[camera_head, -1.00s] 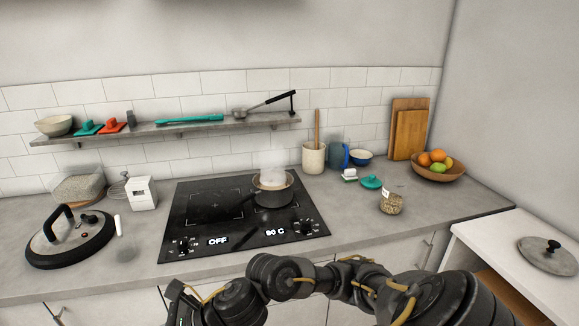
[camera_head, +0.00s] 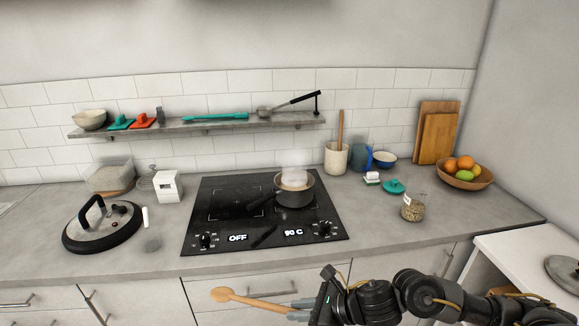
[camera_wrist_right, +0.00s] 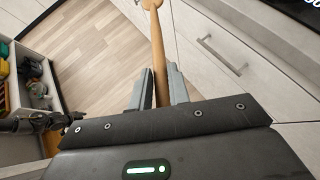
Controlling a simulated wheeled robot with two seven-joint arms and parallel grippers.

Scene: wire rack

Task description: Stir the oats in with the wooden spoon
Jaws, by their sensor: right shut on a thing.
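The wooden spoon (camera_head: 250,299) is in my right gripper (camera_head: 300,309), low in front of the drawers, its bowl end pointing left. In the right wrist view the spoon (camera_wrist_right: 158,50) runs between the two fingers of the right gripper (camera_wrist_right: 160,88), which are shut on it. The small dark pot (camera_head: 294,195) stands on the cooktop, with steam above it; its contents are not clear. The glass jar of oats (camera_head: 412,209) stands uncovered on the counter to the right. My left gripper is not in the head view.
The cooktop (camera_head: 222,232) reads OFF and 90 C. A teal lid (camera_head: 393,187) lies near the jar. A utensil crock (camera_head: 336,160), mug (camera_head: 361,157) and fruit bowl (camera_head: 466,178) stand behind. A large lid (camera_head: 102,228) lies left. The counter's front right is clear.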

